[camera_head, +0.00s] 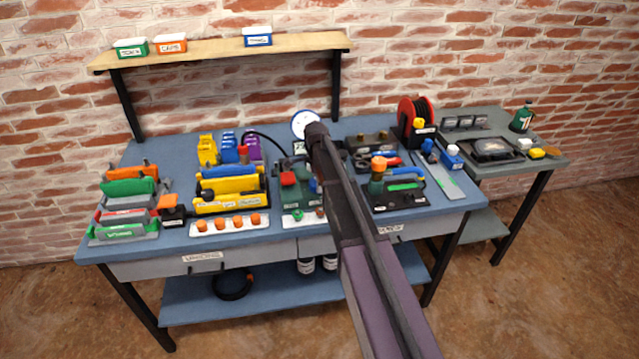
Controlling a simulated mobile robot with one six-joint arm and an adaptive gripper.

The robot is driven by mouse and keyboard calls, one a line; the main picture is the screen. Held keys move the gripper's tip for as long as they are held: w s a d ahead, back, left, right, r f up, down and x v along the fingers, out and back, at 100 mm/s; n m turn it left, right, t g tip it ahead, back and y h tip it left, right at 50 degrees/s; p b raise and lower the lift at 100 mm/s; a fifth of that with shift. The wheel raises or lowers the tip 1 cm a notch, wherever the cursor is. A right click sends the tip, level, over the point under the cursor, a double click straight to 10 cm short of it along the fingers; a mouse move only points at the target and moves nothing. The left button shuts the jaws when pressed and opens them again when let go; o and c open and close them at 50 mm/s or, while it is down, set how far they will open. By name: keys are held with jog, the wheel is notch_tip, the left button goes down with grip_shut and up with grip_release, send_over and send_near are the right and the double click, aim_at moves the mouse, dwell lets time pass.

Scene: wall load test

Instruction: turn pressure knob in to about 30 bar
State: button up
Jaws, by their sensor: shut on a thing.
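A round white pressure gauge (303,122) with a blue rim stands upright at the back of the blue workbench. Its needle and scale are too small to read. In front of it is a green-based unit (293,191) with a red block on top and a blue part at its right side. A small green knob (297,214) sits on the light plate at its front, with a reddish knob beside it. I cannot tell which part is the pressure knob. My arm crosses in front of the right side of this unit. My gripper's jaws are not visible and seem hidden behind the arm.
Yellow and blue holders (230,190) and a strip with several orange knobs (229,223) stand to the left. A tray of tools (398,196) and a red cable reel (416,120) stand to the right. A black hose arches behind the unit.

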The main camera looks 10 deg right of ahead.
jog(key=shift+w+d+m, duration=0.15)
jog(key=shift+m, duration=0.35)
jog(key=o, duration=0.9)
jog(key=shift+o, duration=0.2)
